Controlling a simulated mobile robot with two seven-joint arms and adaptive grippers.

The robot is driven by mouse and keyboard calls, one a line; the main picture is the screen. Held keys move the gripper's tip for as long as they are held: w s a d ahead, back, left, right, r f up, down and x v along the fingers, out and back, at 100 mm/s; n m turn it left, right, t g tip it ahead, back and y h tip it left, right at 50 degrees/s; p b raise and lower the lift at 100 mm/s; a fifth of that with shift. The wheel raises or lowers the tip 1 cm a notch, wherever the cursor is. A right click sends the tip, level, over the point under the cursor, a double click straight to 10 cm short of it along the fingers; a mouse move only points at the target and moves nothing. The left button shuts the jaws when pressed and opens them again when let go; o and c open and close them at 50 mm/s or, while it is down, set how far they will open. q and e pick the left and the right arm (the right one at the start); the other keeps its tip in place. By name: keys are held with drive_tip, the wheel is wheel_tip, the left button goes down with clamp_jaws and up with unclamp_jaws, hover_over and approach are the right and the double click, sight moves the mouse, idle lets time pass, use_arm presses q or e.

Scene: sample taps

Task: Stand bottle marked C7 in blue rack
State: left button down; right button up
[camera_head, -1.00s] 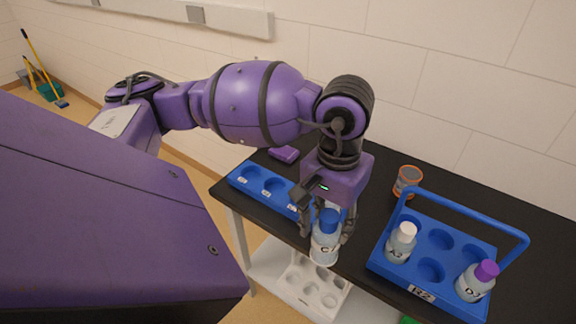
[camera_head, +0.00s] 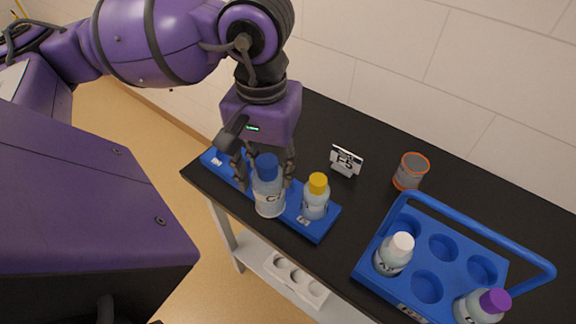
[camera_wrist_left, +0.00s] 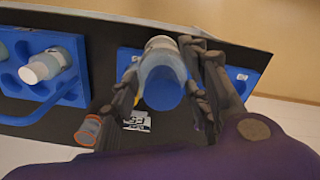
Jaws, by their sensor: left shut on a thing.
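My left gripper (camera_head: 265,174) is shut on the clear bottle with the blue cap (camera_head: 269,197), whose label shows a C. The bottle is upright, and its blue cap also shows in the left wrist view (camera_wrist_left: 163,88). It overlaps the middle of the long blue rack (camera_head: 315,228), left of a yellow-capped bottle (camera_head: 316,201) standing in that rack. Its base overlaps the rack's front edge; I cannot tell whether it hangs above or in front. My right gripper is not in view.
A blue carrier with a handle (camera_head: 408,223) stands at right, holding a white-capped bottle (camera_head: 394,255) and a purple-capped bottle (camera_head: 482,306). A grey cup with orange rims (camera_head: 410,171) and an F5 sign (camera_head: 346,161) stand behind. A white holder (camera_head: 297,278) sits on the lower shelf.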

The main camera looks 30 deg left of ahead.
use_arm(q)
drive_tip(key=w+a+f+p, duration=0.1)
drive_tip(key=w+a+f, duration=0.3)
drive_tip(key=w+f, duration=0.5)
drive_tip(key=shift+w+f, duration=0.35)
drive_tip(key=shift+f, duration=0.45)
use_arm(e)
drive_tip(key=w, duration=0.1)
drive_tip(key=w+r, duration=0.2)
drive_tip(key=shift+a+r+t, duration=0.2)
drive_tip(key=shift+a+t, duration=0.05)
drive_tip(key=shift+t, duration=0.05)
use_arm(q)
drive_tip(key=shift+f, duration=0.1)
drive_tip(key=shift+f, duration=0.15)
drive_tip(key=c, duration=1.3)
unclamp_jaws()
drive_tip(key=o, duration=0.3)
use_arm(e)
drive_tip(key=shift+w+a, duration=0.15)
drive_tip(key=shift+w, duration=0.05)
